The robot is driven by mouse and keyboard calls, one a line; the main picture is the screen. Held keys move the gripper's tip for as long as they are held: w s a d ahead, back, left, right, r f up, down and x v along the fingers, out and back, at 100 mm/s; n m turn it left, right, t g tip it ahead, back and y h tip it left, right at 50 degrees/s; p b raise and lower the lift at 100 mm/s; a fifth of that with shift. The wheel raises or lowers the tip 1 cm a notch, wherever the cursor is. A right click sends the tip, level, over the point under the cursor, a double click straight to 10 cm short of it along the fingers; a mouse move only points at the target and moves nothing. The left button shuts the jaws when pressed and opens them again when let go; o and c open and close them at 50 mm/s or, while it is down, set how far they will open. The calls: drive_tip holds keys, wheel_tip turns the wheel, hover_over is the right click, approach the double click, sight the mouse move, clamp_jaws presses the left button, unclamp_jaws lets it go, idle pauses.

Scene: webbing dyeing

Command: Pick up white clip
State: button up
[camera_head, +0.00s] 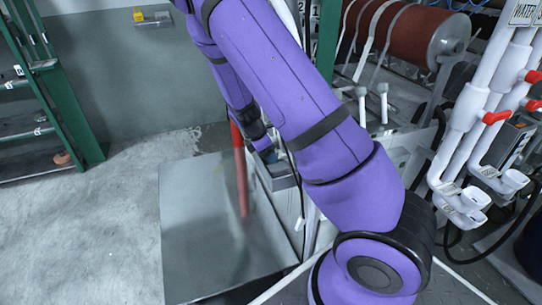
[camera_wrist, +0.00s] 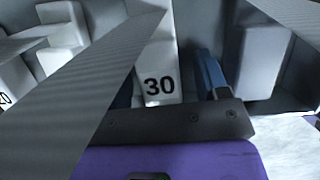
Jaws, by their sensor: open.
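In the wrist view, a white clip marked "30" (camera_wrist: 158,80) stands upright against a grey surface, just past my gripper's dark crossbar. My gripper (camera_wrist: 170,78) is open, with a blue finger to the clip's right and a dark finger partly showing at its left. The clip is between the fingers; I cannot tell whether either touches it. A wide grey ribbed strap (camera_wrist: 85,95) crosses the left of the view and hides part of the clip's left side. In the head view my purple arm hides the clip and most of my gripper.
More white blocks stand at the left (camera_wrist: 62,32) and right (camera_wrist: 263,62) in the wrist view. In the head view, a grey cabinet top (camera_head: 195,225) lies below my arm, white pipes (camera_head: 470,110) with red handles stand right, and a green rack (camera_head: 72,90) stands left. Floor is clear between rack and cabinet.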

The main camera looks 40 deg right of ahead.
drive_tip(key=shift+c, duration=0.2)
drive_tip(key=c, duration=1)
drive_tip(key=shift+r, duration=0.15)
